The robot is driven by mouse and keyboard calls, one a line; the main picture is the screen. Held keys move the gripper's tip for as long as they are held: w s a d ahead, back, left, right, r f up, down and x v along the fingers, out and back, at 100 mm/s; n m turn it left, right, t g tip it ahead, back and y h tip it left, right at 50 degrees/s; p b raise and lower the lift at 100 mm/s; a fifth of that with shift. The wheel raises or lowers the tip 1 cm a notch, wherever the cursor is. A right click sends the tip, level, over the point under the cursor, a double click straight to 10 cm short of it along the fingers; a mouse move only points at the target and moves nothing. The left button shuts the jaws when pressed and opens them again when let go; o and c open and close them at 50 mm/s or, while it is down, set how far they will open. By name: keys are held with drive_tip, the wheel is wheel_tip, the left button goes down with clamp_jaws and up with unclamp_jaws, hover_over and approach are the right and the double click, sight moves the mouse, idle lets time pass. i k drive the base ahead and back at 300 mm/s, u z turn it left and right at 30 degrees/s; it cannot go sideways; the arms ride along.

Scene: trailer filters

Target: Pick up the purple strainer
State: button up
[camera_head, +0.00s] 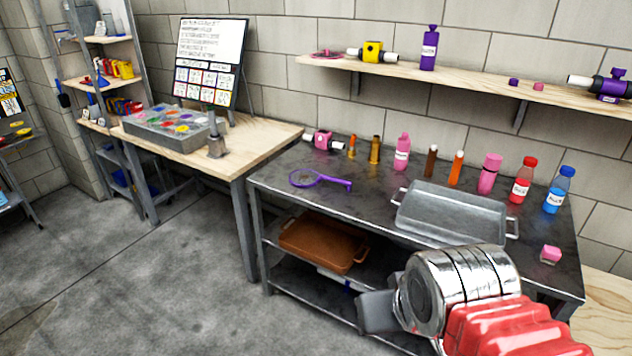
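The purple strainer (304,179) lies on the left part of the dark metal table (375,200), with its round mesh head to the left and its handle pointing right. Nothing covers it. My gripper (375,312) is at the lower right, in front of the table and well apart from the strainer, nearer to the camera. Only a grey part of its end shows beyond my silver and red arm, so I cannot tell its opening. I see nothing held in it.
A metal tray (450,234) is right of the strainer. Several bottles and tubes, including a pink bottle (402,153), line the table's back. A pink cube (550,255) is near the right end. A brown tray (322,243) sits on the lower shelf. Open floor (150,290) lies left.

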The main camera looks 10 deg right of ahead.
sight(302, 176)
drive_tip(key=u, duration=0.1)
drive_tip(key=i, duration=0.6)
drive_tip(key=u, duration=0.45)
drive_tip(key=i, duration=0.9)
drive_tip(key=u, duration=0.6)
drive_tip(key=i, duration=1.25)
drive_tip(key=u, duration=0.15)
